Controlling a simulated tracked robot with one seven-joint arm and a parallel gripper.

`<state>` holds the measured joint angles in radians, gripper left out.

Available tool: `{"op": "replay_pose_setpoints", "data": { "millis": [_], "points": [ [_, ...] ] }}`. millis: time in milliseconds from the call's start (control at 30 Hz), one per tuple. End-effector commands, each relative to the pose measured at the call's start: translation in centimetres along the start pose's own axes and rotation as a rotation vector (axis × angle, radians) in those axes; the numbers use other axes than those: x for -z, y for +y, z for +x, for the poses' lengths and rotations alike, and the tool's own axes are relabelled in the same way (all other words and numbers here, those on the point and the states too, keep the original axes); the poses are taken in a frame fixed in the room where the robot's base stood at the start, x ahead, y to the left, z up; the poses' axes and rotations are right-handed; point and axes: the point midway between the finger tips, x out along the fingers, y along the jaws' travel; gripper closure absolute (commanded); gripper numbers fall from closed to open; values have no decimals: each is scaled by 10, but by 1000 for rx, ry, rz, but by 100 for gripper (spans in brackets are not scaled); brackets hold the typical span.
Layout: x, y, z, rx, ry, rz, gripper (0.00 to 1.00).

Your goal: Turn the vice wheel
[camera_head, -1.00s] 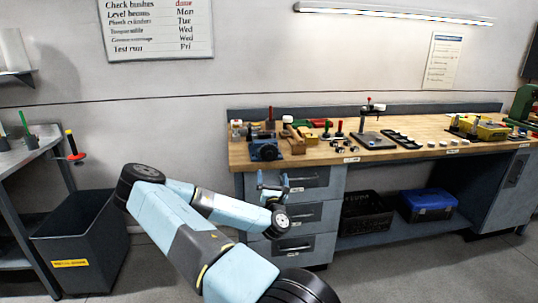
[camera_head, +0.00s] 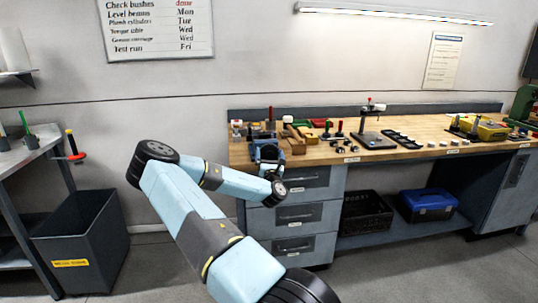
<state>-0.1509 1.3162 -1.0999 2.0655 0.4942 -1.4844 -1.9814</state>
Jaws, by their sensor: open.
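The blue vice (camera_head: 262,137) stands at the left front of the wooden bench top. The round wheel on its front is mostly hidden behind my gripper. My gripper (camera_head: 268,152) is open, its two fingers pointing toward the bench, directly in front of the vice. The fingers overlap the vice's front in this view. I cannot tell whether they touch the wheel or are still apart from it. My light blue arm reaches up from the bottom of the picture to it.
The workbench (camera_head: 410,150) carries small parts, a stand (camera_head: 370,138) and a dark tray (camera_head: 402,139) right of the vice. Drawers (camera_head: 300,213) lie below the gripper. A grey bin (camera_head: 80,240) stands at left. The floor between bin and drawers is clear.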

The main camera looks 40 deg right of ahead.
Motion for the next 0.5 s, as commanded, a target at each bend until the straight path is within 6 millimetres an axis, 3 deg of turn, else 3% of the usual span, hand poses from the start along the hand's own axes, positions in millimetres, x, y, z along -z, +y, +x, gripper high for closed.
{"op": "replay_pose_setpoints", "data": {
  "millis": [433, 500],
  "points": [
    [0, 0, 10, 0, 0, 0, 0],
    [0, 0, 10, 0, 0, 0, 6]
  ]
}}
